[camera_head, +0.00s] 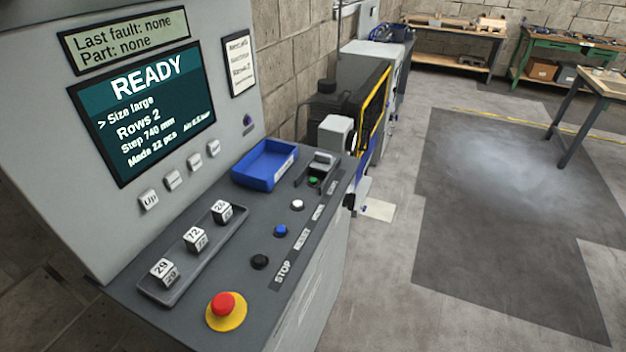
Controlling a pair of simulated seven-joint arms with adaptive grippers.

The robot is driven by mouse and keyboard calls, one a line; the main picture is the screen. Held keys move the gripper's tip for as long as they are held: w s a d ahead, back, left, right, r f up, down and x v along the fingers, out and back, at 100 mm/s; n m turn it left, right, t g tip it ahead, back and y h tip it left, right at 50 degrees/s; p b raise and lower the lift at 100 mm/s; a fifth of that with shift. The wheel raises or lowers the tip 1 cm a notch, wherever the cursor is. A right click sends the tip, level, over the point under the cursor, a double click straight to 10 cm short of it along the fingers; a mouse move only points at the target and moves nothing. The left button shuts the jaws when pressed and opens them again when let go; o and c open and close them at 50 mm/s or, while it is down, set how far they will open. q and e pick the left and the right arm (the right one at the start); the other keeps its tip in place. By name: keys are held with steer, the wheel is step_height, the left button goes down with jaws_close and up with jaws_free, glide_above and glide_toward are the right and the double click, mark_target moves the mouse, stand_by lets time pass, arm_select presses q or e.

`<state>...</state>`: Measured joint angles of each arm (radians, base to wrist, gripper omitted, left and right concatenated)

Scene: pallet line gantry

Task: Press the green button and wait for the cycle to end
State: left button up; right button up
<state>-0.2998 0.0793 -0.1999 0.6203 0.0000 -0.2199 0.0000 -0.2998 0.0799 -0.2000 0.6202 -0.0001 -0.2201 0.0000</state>
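The green button (314,181) sits on the sloped grey console (215,285), near its far right end, under a raised grey guard or cover (322,160). The button looks small and partly enclosed. The screen (145,105) reads "READY", with lines for size large, rows 2, step 740 mm and made 22 pcs. A small display (130,38) above it reads "Last fault: none, Part: none". Neither of my grippers is in view.
A white button (297,204), a blue button (280,230), a black button (260,262) and a red emergency stop (223,305) line the console. A blue tray (265,165) and several numbered cubes (195,239) sit left of them. Open floor (480,190) lies right.

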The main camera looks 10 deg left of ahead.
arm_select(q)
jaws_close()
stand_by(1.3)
